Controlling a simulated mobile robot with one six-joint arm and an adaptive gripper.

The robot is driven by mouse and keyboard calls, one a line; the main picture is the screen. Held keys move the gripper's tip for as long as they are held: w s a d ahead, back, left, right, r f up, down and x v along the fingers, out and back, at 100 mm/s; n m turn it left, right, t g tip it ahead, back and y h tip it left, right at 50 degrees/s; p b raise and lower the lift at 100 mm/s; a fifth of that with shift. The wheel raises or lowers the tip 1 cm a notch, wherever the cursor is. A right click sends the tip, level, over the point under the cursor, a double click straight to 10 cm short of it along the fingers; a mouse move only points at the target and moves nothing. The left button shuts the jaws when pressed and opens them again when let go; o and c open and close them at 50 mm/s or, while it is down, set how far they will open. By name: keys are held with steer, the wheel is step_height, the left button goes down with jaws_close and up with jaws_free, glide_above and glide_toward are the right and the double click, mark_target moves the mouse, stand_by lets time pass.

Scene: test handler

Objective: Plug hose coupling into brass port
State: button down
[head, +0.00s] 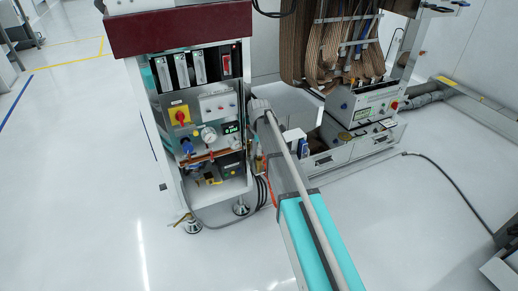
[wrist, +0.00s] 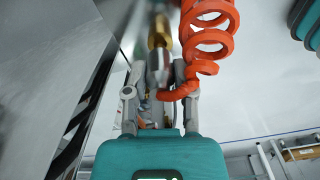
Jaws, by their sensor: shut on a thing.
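In the wrist view, my gripper (wrist: 160,84) is shut on the hose coupling (wrist: 161,66), a blurred silvery piece between the fingers. An orange coiled hose (wrist: 208,38) curls beside it on the right and its lower end bends in towards the fingers. A brass-coloured fitting (wrist: 159,32) lies straight ahead of the coupling, in line with it. I cannot tell whether they touch or whether this fitting is the brass port. In the head view, a bit of the orange hose (head: 271,190) shows beside my arm. My gripper and the port cannot be made out there.
The open equipment cabinet (head: 163,150) with gauges, a red-and-yellow switch (head: 179,115) and a blue knob (head: 186,146) stands left of my arm. A bench unit with cables (head: 360,100) stands to the right.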

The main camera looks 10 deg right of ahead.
steer(key=shift+f+b, duration=1.35)
steer(key=shift+f, duration=0.05)
steer(key=shift+c, duration=1.8)
jaws_free()
steer(key=shift+r, duration=0.1)
steer(key=shift+r, duration=0.1)
step_height(320, 180, up, 8)
steer(key=p, duration=0.8)
steer(key=shift+r+p, duration=0.25)
steer(key=shift+p, duration=0.15)
steer(key=shift+s+d, duration=0.2)
steer(key=shift+s, duration=0.15)
steer(key=s+d+r+p, duration=0.4)
steer(key=s+d, duration=0.3)
steer(key=s, duration=0.4)
steer(key=shift+d, duration=0.2)
steer(key=shift+s+r, duration=0.1)
steer(key=shift+s, duration=0.05)
